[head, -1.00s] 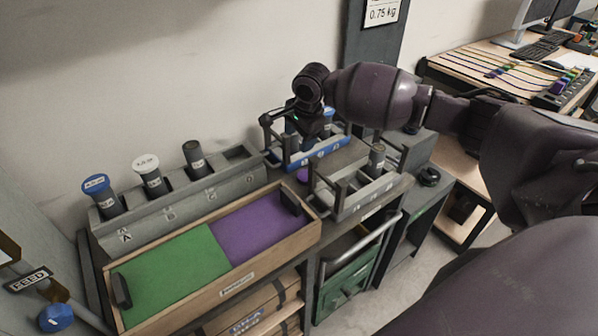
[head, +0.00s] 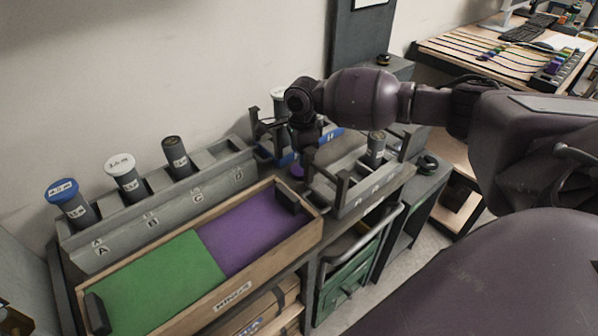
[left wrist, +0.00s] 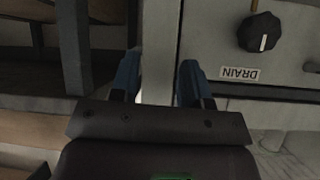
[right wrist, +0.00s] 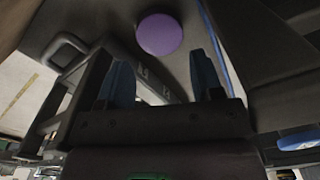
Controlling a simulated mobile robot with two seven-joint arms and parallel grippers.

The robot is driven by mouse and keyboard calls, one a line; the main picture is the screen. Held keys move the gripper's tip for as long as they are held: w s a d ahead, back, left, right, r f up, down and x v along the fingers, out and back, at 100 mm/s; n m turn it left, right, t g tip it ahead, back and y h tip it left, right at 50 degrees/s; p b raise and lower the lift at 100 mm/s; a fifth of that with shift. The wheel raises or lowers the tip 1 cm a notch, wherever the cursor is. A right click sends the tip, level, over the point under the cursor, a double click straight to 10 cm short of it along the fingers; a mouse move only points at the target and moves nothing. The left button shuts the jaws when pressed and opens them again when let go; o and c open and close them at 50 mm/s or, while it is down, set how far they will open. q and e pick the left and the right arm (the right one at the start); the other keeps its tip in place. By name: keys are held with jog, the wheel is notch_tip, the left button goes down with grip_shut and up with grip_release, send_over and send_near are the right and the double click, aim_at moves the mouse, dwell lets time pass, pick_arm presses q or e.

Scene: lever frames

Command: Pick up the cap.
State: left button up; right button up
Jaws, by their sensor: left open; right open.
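A round purple cap (head: 297,171) lies on the bench top between the blue rack and the grey rack, partly hidden by my right gripper (head: 303,150). In the right wrist view the purple cap (right wrist: 159,34) shows whole, a flat disc ahead of my right fingertips (right wrist: 163,76) and apart from them. That gripper is open with nothing between its fingers, and it points down above the cap. My left gripper (left wrist: 158,72) is open and empty in the left wrist view, in front of a grey panel; it is not in the head view.
A grey rack (head: 345,190) holding a grey tube (head: 376,148) stands right of the cap, and a blue rack (head: 265,150) behind it. A wooden tray (head: 262,262) with green and purple halves lies at left. Capped tubes stand in a long holder (head: 150,215). The left wrist view shows a black knob (left wrist: 262,32).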

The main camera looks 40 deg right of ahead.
aim_at(300, 172)
jog(key=shift+f+b, duration=0.7)
jog(key=shift+f, duration=2.1)
jog(key=shift+r, duration=0.1)
jog(key=c, duration=0.5)
